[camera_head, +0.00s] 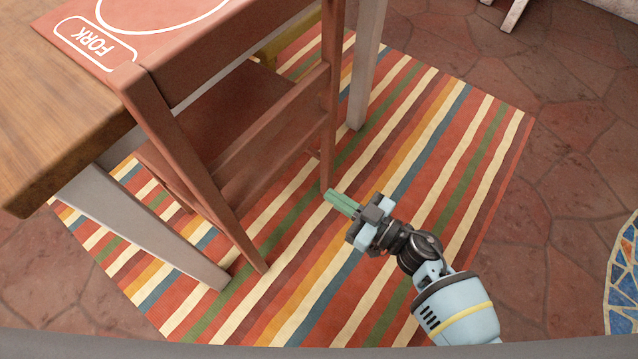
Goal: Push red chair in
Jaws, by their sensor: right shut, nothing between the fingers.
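The red chair (268,128) stands upright on the striped rug at the wooden table, its seat (225,105) partly under the tabletop. Its back faces me, with a top rail, a lower slat and two posts. My right gripper (338,201) is shut and empty, just to the right of the foot of the chair's right post (328,120). The fingertips look close to that post; I cannot tell whether they touch it. My left gripper is not in view.
The wooden table (70,110) has grey legs, one at the front left (150,225) and one behind the chair (367,65). A red placemat (85,30) marked FORK lies on it. The striped rug (440,150) is clear at right. A mosaic edge (622,275) shows at far right.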

